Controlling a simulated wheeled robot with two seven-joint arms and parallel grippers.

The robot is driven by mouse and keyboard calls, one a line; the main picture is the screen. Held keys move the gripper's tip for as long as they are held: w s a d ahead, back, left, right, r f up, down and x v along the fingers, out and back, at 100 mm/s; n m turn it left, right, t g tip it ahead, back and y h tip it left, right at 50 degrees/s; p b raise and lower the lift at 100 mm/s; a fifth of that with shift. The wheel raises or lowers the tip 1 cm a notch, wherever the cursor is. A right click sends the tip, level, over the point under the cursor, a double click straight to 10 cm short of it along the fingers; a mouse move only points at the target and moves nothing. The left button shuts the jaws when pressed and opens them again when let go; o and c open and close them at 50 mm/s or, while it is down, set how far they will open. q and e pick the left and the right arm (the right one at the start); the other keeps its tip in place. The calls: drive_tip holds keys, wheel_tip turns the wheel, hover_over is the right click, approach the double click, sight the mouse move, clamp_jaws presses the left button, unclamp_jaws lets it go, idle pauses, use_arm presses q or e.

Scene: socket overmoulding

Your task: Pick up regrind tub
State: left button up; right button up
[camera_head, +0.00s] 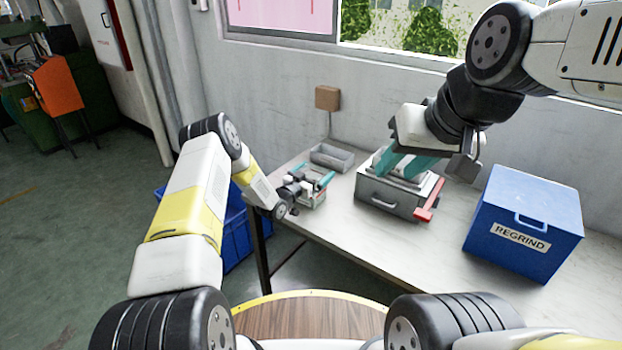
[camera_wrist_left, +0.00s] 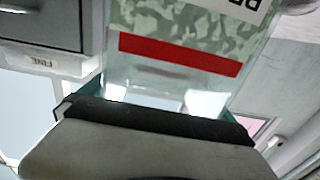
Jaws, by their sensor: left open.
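In the left wrist view a clear-sided tub (camera_wrist_left: 180,25) holds mottled grey-green flakes. It has a red band and a partly cropped, upside-down label. My left gripper (camera_wrist_left: 155,105) is open, with its teal fingers apart at the two sides of the tub; I cannot tell whether they touch it. In the head view my left gripper (camera_head: 312,184) is over the small tub (camera_head: 316,201) on the bench, hiding most of it. My right gripper (camera_head: 402,165) has its teal fingers low at the top of a grey box (camera_head: 385,195); I cannot tell its opening.
A blue bin (camera_head: 523,265) labelled REGRIND stands at the bench's right. The grey box has a red lever (camera_head: 430,203). A shallow grey tray (camera_head: 331,157) lies behind the tub. A blue crate (camera_head: 236,238) is below the bench's left end. The bench (camera_head: 400,244) is clear in front.

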use_arm(q)
drive_tip(key=c, duration=2)
drive_tip(key=shift+o, duration=0.2)
drive_tip(key=shift+r, duration=0.1)
drive_tip(key=shift+r, duration=0.6)
drive_tip(key=s+r, duration=0.4)
drive_tip(key=s, duration=1.2)
drive_tip(key=s+a+r+n+t+y, duration=0.1)
drive_tip(key=s+a+r+n+y, duration=0.1)
drive_tip(key=a+y, duration=0.3)
drive_tip(key=s+a+r+n+t+y, duration=0.2)
drive_tip(key=a+n+y, duration=0.2)
drive_tip(key=a, duration=0.8)
drive_tip(key=shift+s+r+n+y, duration=0.15)
drive_tip(key=shift+r+n+y, duration=0.15)
drive_tip(key=shift+n+y, duration=0.15)
